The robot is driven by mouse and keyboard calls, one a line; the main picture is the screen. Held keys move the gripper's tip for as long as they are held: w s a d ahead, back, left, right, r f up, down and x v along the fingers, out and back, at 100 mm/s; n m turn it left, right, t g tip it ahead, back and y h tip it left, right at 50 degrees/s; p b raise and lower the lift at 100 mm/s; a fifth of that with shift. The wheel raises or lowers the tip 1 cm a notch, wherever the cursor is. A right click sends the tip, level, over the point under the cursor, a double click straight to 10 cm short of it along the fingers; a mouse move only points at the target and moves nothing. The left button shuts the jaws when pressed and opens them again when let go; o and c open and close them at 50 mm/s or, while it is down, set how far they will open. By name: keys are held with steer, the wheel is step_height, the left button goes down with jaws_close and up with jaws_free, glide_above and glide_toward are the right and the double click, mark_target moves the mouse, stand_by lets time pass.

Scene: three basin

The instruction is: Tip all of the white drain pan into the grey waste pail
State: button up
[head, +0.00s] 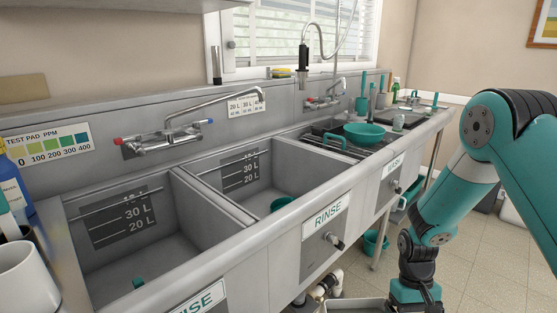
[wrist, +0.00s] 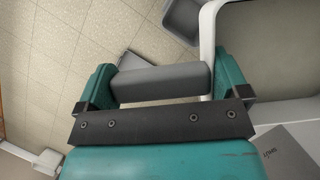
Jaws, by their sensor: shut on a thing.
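The white drain pan (wrist: 207,40) shows in the wrist view at the upper right, with a pale rim and a beige-grey inside. In the head view a pale rim (head: 355,306), seemingly the pan's, is cut off at the bottom edge. My gripper (wrist: 162,84) is shut on a grey bar that lies between its teal fingers, seemingly the pan's handle. In the head view my gripper (head: 414,293) is low at the bottom right. A grey open container (wrist: 184,18), possibly the waste pail, stands on the floor at the top of the wrist view.
The steel sink (head: 270,215) with several basins runs along the left of the head view. A teal bowl (head: 364,133) stands on its far part. A teal bucket (head: 375,243) is under the counter. Open tiled floor (head: 475,250) lies on the right. Drain pipes (head: 325,285) show below the sink.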

step_height(320, 180, down, 38)
steer(key=b, duration=3.5)
steer(key=shift+b, duration=0.4)
steer(key=shift+r, duration=0.15)
